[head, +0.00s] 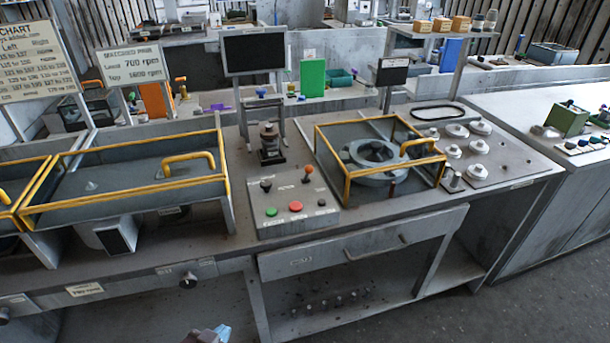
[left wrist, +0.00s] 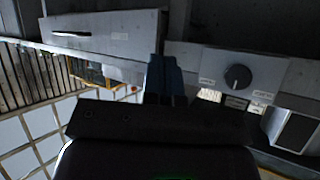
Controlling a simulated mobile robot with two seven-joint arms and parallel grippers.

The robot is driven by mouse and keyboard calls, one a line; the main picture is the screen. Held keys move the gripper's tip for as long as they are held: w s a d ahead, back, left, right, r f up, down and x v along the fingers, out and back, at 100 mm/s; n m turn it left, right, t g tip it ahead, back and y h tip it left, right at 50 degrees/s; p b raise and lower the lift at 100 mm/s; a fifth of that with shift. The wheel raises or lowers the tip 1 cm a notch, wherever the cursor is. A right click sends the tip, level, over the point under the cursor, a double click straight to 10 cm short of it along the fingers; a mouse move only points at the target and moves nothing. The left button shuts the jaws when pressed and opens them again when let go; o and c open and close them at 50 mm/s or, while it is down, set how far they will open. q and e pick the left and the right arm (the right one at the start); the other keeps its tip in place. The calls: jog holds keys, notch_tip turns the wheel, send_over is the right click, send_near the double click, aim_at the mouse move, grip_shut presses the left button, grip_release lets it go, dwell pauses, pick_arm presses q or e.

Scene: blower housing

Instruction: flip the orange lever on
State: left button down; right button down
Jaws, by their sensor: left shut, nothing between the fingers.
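The orange lever (head: 307,173) stands up from the grey control panel (head: 290,222) in the middle of the bench in the head view. Its orange knob is at the top of a short stem. A dark-knobbed lever (head: 266,185) stands to its left on the same panel. My left gripper (head: 214,334) shows only as blue-grey fingertips at the bottom edge of the head view, below and well apart from the panel. In the left wrist view its fingers (left wrist: 163,78) are together and empty. The orange lever is not visible in the left wrist view. My right gripper is not in view.
Green (head: 271,212) and red (head: 296,207) buttons sit in front of the levers. A yellow-framed guard (head: 348,182) stands right of the panel, and a yellow-railed tray (head: 130,195) left. A drawer (head: 362,243) is below. A dark knob (left wrist: 237,77) faces the wrist camera.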

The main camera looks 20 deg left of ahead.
aim_at(308, 171)
pick_arm(q)
jog(key=w+d+r+n+t+p, duration=0.1)
jog(key=w+d+r+t, duration=0.1)
jog(key=w+r, duration=0.8)
jog(key=w+d+r+n+t+p, duration=0.1)
jog(key=w+d+r, duration=0.4)
jog(key=w+r, duration=0.6)
jog(key=shift+w+d+t+p, duration=0.15)
jog(key=shift+w+t+p, duration=0.35)
jog(key=shift+w+p, duration=0.3)
jog(key=shift+r, duration=0.1)
jog(key=w+f, duration=0.1)
jog(key=w, duration=0.8)
jog(key=w+f, duration=0.1)
jog(key=w, duration=0.3)
jog(key=shift+w+f+p, duration=0.3)
jog(key=shift+w+f, duration=0.05)
jog(key=shift+w, duration=0.15)
